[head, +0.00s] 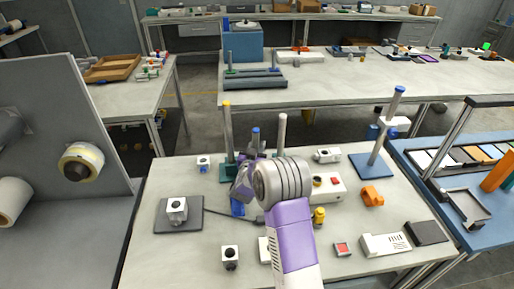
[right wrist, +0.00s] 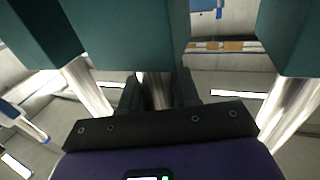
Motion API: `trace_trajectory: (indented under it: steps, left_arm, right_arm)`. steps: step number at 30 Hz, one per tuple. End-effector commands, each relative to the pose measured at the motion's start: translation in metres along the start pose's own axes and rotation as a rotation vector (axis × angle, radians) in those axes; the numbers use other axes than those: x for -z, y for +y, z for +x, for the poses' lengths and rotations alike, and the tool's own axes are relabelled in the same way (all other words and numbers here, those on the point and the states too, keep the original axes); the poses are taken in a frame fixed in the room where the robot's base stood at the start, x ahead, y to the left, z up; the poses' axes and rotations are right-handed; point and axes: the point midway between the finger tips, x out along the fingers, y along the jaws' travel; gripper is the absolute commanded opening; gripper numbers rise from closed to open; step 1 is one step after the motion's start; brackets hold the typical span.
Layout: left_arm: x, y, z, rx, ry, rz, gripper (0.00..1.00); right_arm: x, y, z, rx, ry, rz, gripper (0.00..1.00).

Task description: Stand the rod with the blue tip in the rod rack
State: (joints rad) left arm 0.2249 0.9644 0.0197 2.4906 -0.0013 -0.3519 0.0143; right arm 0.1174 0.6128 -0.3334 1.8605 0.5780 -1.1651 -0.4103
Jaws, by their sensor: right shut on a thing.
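The blue-tipped rod (head: 255,138) is upright, its blue tip showing above my right gripper (head: 247,178). That gripper is shut on the rod; in the right wrist view the metal rod (right wrist: 155,92) shows between the dark fingers. The teal rod rack (head: 226,172) is mostly hidden behind my gripper and arm. A yellow-tipped rod (head: 228,130) and a white-tipped rod (head: 282,132) stand on either side of the held rod. In the right wrist view the held rod lines up with the middle teal block (right wrist: 125,25); how deep it sits I cannot tell. My left gripper is out of view.
A blue-based stand with a blue-topped post (head: 385,130) is to the right. A dark plate (head: 180,222) bears a small device at left.

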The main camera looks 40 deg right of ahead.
Motion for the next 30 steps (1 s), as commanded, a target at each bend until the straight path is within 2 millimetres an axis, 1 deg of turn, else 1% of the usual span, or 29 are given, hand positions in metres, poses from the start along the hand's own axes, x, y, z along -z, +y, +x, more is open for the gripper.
trace_trajectory:
  steps: [1, 4, 5, 9, 10, 11, 18, 21, 23, 30]
  left_arm:
    - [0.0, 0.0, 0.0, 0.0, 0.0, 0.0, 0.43]
    - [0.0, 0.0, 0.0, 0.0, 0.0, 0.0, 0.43]
    - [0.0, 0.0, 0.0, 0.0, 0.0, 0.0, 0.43]
    - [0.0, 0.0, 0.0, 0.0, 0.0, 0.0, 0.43]
    - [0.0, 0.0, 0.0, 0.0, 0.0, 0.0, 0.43]
    - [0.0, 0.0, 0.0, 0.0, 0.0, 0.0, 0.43]
    - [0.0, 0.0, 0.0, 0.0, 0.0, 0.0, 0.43]
    - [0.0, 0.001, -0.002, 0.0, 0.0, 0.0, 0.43]
    - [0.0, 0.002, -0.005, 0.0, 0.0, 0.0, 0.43]
    - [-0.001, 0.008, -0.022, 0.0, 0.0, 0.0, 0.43]
  right_arm:
    - [-0.003, 0.0, -0.001, 0.001, -0.008, -0.002, 0.0]
    - [-0.004, 0.0, -0.001, 0.001, -0.01, -0.003, 0.0]
    - [-0.004, 0.0, -0.001, 0.001, -0.01, -0.003, 0.32]
    - [-0.005, 0.0, -0.001, 0.001, -0.012, -0.004, 0.53]
    - [-0.005, 0.0, -0.001, 0.001, -0.012, -0.004, 0.58]
    - [-0.005, 0.0, -0.001, 0.002, -0.013, -0.005, 0.6]
    - [-0.006, 0.0, -0.002, 0.002, -0.017, -0.007, 0.6]
    - [-0.002, 0.0, -0.002, 0.002, -0.017, -0.007, 0.6]
    - [0.006, 0.0, -0.002, 0.002, -0.015, -0.006, 0.6]
    - [0.057, 0.0, -0.001, 0.002, -0.005, 0.001, 0.6]
